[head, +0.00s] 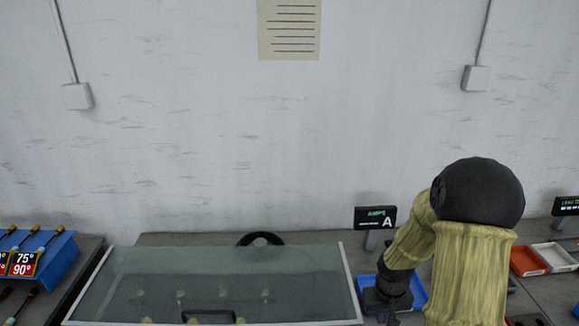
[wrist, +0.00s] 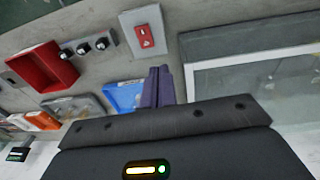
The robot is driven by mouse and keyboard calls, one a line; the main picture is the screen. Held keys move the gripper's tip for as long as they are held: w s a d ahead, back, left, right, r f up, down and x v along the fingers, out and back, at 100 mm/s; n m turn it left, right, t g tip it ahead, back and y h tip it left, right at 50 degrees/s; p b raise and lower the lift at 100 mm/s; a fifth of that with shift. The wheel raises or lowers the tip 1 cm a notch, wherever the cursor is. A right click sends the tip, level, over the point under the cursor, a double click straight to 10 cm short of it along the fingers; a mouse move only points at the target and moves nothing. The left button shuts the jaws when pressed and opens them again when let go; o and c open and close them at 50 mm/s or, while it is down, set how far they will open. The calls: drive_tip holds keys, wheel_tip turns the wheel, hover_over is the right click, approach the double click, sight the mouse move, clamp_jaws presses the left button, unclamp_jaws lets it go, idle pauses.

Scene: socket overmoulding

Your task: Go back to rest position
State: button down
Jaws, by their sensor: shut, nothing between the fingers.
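My gripper (wrist: 158,86) shows in the wrist view as two dark fingers pressed together, with nothing between them. It is over the grey bench surface, between a blue tray (wrist: 122,97) and the framed glass cover (wrist: 262,62). In the head view my arm, in a yellowish sleeve with a black joint, reaches down at the right. Its dark wrist end is in front of the blue tray (head: 418,290), and the fingertips are not clear there.
The glass cover (head: 130,270) with its black handle fills the front centre. A sign marked A (head: 375,217) stands behind my arm. A blue rack (head: 60,262) is far left; red (head: 526,261) and white (head: 553,256) trays are right. The wrist view shows a red switch (wrist: 145,36) and knobs (wrist: 83,48).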

drive_tip(key=s+a+r+t, duration=0.2)
drive_tip(key=s+a+r, duration=0.6)
drive_tip(key=s+r, duration=0.2)
wheel_tip(320, 180, up, 2)
drive_tip(key=shift+s+a+r+y, duration=0.1)
drive_tip(key=shift+s+a+y, duration=0.05)
drive_tip(key=shift+a+y, duration=0.2)
